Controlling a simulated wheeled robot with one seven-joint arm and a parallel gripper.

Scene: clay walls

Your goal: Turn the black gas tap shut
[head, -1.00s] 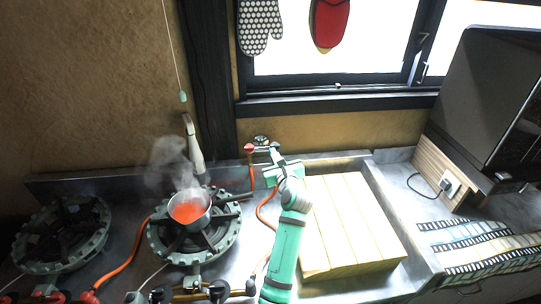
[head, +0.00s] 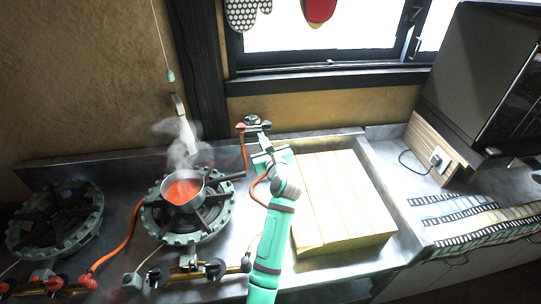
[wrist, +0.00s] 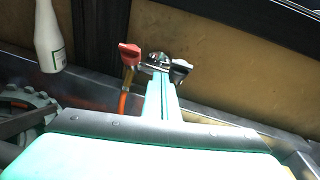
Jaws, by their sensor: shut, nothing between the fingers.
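The black gas tap (wrist: 181,68) has a dark handle on the right of a metal fitting by the back wall. It is small in the head view (head: 265,126). A red tap (wrist: 130,52) sits on the left of the same fitting, with an orange hose below it. My teal gripper (wrist: 161,84) is shut and empty. Its fingertips are in front of the fitting, just left of the black handle in the wrist view, and hide part of the fitting. I cannot tell whether they touch it. The gripper also shows in the head view (head: 260,138).
A steaming pot of red liquid (head: 184,188) stands on the middle burner (head: 160,222), its handle pointing right towards my arm. A white bottle (wrist: 47,38) stands at the wall. A pale wooden board (head: 340,205) lies right of my arm. An orange hose (head: 130,228) runs along the counter.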

